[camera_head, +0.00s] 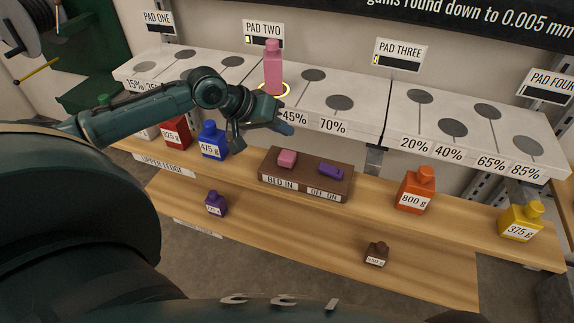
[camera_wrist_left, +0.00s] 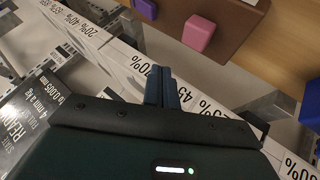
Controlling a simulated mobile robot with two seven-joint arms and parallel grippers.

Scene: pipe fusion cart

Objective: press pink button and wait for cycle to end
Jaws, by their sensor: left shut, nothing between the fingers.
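The pink button (camera_head: 287,158) sits on the left part of a brown control box (camera_head: 309,177), above a "BED IN" label. It also shows in the left wrist view (camera_wrist_left: 198,33), apart from the fingers. A purple button (camera_head: 331,171) sits to its right above a second label. My left gripper (camera_head: 287,129) is shut and empty, in front of the pad two shelf and above and behind the pink button in the head view. Its closed fingertips (camera_wrist_left: 162,72) show in the left wrist view. My right gripper is not in view.
A pink bottle (camera_head: 273,68) stands on pad two within a glowing yellow ring. Blue (camera_head: 213,140), red (camera_head: 175,132), orange (camera_head: 416,190) and yellow (camera_head: 521,220) bottles stand on the upper wooden ledge. Purple (camera_head: 215,204) and brown (camera_head: 376,254) bottles stand lower. The box's front is clear.

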